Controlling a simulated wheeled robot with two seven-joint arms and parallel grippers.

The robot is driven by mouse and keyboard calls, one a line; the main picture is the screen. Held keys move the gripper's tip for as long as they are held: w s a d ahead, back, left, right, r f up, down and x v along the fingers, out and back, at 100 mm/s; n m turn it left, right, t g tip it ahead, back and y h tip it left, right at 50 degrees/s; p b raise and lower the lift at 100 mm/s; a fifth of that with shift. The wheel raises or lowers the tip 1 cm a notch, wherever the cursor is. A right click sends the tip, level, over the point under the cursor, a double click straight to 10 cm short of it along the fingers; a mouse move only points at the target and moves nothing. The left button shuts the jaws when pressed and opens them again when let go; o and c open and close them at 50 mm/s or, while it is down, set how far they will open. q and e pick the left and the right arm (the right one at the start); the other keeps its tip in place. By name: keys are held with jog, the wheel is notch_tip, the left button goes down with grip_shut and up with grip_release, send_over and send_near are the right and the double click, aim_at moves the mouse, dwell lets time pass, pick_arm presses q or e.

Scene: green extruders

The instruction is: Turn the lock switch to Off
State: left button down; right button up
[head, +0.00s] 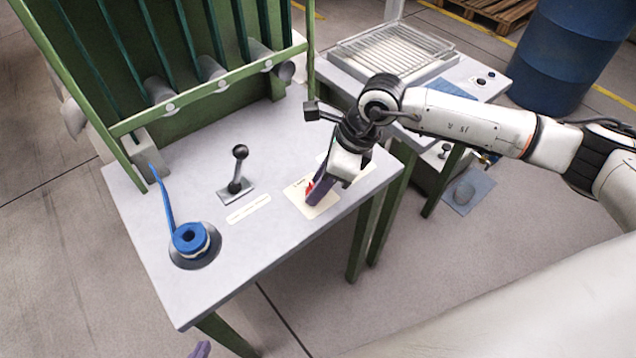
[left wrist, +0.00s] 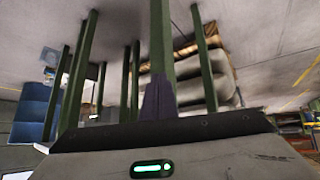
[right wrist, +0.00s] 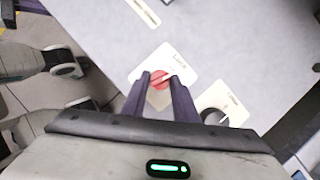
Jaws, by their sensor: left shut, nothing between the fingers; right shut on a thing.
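The lock switch is a red rotary knob on a cream plate on the table's right part. In the right wrist view the red knob (right wrist: 160,80) sits between my right gripper's (right wrist: 163,80) purple fingertips, which are shut on it. In the head view the right gripper (head: 315,197) points down over the plate (head: 323,208), and a bit of red knob (head: 309,187) shows beside its fingers. The knob's exact angle is partly hidden. My left gripper (head: 200,349) barely shows at the bottom edge of the head view; its fingers (left wrist: 158,95) are shut and empty in the left wrist view.
A black lever (head: 237,170) and a blue round handle (head: 190,238) stand on the grey table (head: 255,235). A second plate with a dark round control (right wrist: 222,112) lies beside the switch. Green frame bars (head: 200,95) rise behind. A blue barrel (head: 567,55) stands at back right.

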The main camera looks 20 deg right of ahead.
jog(key=m+t+b, duration=0.1)
jog(key=m, duration=0.1)
jog(key=shift+s+m+h, duration=0.1)
jog(key=shift+m+h, duration=0.2)
jog(key=shift+m, duration=0.1)
jog(key=m+b, duration=0.1)
jog(key=m, duration=0.1)
jog(key=shift+a+f+m+t+h, duration=0.1)
jog(key=shift+m+t+h, duration=0.2)
jog(key=shift+t+h, duration=0.1)
jog(key=shift+s+m+b, duration=0.1)
jog(key=shift+m+b, duration=0.45)
jog(key=shift+m, duration=0.15)
jog(key=shift+a+m+t+h+b, duration=0.1)
jog(key=shift+m+t+h+b, duration=0.25)
jog(key=shift+m, duration=0.65)
jog(key=o, duration=1)
